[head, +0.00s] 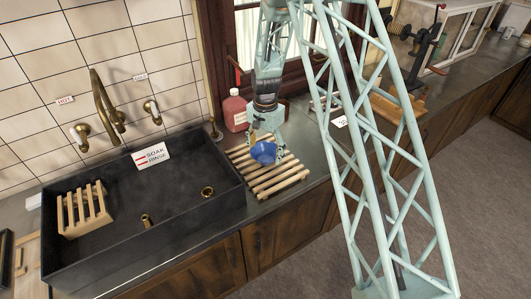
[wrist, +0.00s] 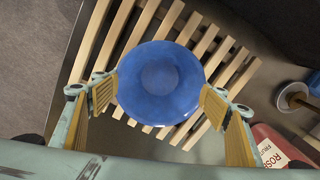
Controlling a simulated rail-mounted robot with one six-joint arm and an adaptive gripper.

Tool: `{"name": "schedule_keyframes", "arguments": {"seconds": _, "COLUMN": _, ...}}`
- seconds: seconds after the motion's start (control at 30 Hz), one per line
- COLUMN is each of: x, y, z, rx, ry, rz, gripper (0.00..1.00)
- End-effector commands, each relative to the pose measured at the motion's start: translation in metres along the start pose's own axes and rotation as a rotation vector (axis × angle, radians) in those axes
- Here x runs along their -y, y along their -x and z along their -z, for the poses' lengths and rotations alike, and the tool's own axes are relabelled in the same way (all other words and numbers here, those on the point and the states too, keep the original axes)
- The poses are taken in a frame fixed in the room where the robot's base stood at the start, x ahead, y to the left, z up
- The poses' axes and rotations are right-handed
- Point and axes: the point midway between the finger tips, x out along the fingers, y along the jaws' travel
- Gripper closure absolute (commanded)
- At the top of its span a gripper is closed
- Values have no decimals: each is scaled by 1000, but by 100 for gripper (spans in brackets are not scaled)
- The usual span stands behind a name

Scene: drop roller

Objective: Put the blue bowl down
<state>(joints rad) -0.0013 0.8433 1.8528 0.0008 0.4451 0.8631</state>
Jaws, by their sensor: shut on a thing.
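The small blue bowl (head: 263,152) is held by my gripper (head: 262,140) over the slatted wooden rack (head: 283,180) on the counter beside the sink. In the wrist view the blue bowl (wrist: 160,83) sits between the two wood-padded fingers of my gripper (wrist: 160,95), which touch it at its left and right sides. I look down into the bowl, and it looks empty. The slats of the rack (wrist: 232,70) show behind and around it. I cannot tell whether the bowl's underside touches the slats.
The dark sink (head: 170,215) lies left of the rack, with a second small slatted rack (head: 84,210) and a sign (head: 150,156). A pink-red bottle (head: 234,112) stands behind the rack, close to my gripper. A wooden tray (head: 398,107) lies farther right along the counter.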

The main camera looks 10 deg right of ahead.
Motion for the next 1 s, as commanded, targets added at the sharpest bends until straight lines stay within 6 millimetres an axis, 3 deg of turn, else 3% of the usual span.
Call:
{"name": "schedule_keyframes", "arguments": {"seconds": 0.27, "x": 0, "y": -4, "z": 0, "rx": 0, "ry": 0, "rz": 0, "gripper": 46}}
{"name": "schedule_keyframes", "arguments": {"seconds": 0.3, "x": 0, "y": -4, "z": 0, "rx": 0, "ry": 0, "rz": 0, "gripper": 31}}
{"name": "schedule_keyframes", "arguments": {"seconds": 0.43, "x": 0, "y": -3, "z": 0, "rx": 0, "ry": 0, "rz": 0, "gripper": 19}}
{"name": "schedule_keyframes", "arguments": {"seconds": 1.0, "x": 0, "y": 2, "z": 0, "rx": 0, "ry": 0, "rz": 0, "gripper": 19}}
